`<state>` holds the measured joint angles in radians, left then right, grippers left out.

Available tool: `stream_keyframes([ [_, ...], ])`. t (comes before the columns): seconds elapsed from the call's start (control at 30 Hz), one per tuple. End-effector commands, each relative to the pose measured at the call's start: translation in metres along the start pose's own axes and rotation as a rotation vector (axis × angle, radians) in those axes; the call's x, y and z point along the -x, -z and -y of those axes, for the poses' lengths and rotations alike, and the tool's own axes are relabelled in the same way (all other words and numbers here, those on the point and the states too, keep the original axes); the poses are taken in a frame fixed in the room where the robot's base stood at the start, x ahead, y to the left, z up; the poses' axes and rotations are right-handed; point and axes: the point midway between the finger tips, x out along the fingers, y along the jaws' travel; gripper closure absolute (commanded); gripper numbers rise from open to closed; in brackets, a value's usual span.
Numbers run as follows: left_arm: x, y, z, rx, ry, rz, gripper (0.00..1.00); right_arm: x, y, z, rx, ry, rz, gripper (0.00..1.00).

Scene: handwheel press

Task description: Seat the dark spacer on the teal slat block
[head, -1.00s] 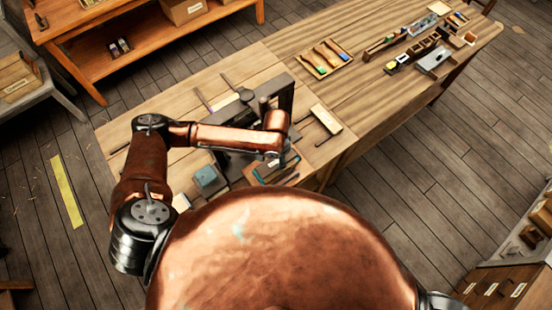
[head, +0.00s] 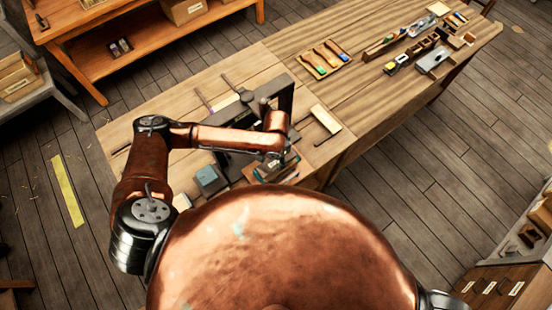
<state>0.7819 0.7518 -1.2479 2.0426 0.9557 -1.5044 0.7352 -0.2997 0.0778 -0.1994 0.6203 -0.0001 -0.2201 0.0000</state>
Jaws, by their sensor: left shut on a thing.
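My left gripper (head: 273,163) is at the end of the copper arm, low over the near edge of the bench, just right of the dark press frame. It is small and partly hidden by its own wrist. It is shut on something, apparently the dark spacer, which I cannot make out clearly. A blue-grey block (head: 208,179), which looks like the teal slat block, sits on the bench left of the gripper and apart from it. My right gripper is out of view.
The dark handwheel press (head: 286,98) stands behind the gripper. A tray of colored-handled tools (head: 325,60) is farther back. My copper body hides the near bench edge.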

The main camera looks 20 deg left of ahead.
Motion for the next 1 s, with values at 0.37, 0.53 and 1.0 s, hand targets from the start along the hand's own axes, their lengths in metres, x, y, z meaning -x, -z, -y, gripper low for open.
stream_keyframes([
  [0.37,-0.003,0.0,0.0,0.0,0.0,0.0,0.86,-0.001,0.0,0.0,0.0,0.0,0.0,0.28],
  [0.53,-0.006,0.0,0.0,0.0,0.0,-0.001,0.86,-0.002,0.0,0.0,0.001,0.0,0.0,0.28],
  [1.0,-0.015,0.0,0.0,0.0,0.0,0.0,0.86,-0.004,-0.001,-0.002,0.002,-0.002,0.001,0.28],
])
